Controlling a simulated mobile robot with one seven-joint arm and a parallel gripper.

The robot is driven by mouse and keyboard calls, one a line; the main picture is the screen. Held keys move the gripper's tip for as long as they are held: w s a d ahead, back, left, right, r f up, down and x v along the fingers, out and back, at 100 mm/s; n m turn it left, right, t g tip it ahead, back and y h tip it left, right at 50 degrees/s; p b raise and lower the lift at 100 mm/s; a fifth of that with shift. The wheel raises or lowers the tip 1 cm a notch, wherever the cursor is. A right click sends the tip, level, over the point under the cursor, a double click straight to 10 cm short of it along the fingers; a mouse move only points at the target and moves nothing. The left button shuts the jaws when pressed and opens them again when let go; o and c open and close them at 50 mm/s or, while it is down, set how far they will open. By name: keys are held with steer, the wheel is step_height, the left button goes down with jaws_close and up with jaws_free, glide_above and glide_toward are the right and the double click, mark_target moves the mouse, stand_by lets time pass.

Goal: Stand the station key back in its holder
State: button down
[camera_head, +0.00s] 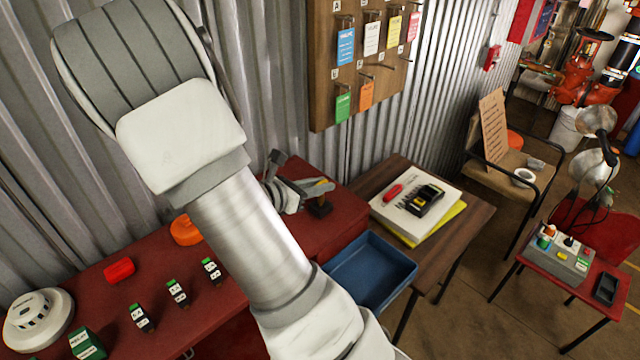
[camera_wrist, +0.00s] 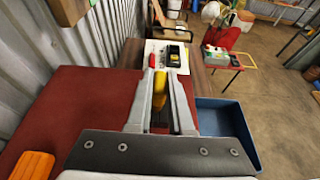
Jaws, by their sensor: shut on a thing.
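My gripper (camera_head: 318,188) is over the right end of the red bench. In the wrist view the gripper (camera_wrist: 161,80) is shut on a narrow yellow thing (camera_wrist: 160,88), seemingly the station key, which lies between the two grey fingers. Something dark shows below it between the fingers. In the head view a small dark block with a brownish-yellow part (camera_head: 320,206) shows just under the fingertips. I cannot tell whether it is the holder, part of the key, or both, nor whether they touch. The key's lower end is hidden.
The red bench (camera_head: 240,290) also carries an orange round thing (camera_head: 186,231), a red block (camera_head: 119,270) and a smoke detector (camera_head: 38,318). A blue tray (camera_head: 368,272) stands to the right, beside a wooden table (camera_head: 462,222) with papers. A tag board (camera_head: 322,60) hangs behind.

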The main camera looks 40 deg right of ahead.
steer(key=shift+f, duration=0.25)
steer(key=c, duration=0.7)
jaws_free()
steer(key=shift+c, duration=0.2)
steer(key=shift+r, duration=0.1)
steer(key=p+v, duration=0.1)
steer(key=v, duration=1.6)
steer(key=shift+a, duration=0.25)
steer(key=s+r+m+g+y, duration=0.2)
steer(key=s+r+m+y, duration=0.1)
steer(key=s+m+y, duration=0.6)
steer(key=s+a+r+m+t+y, duration=0.3)
steer(key=a+r+m+t, duration=0.3)
steer(key=m, duration=0.4)
steer(key=shift+s+a+r+y, duration=0.2)
steer(key=shift+a+r+y, duration=0.3)
steer(key=shift+r+y, duration=0.4)
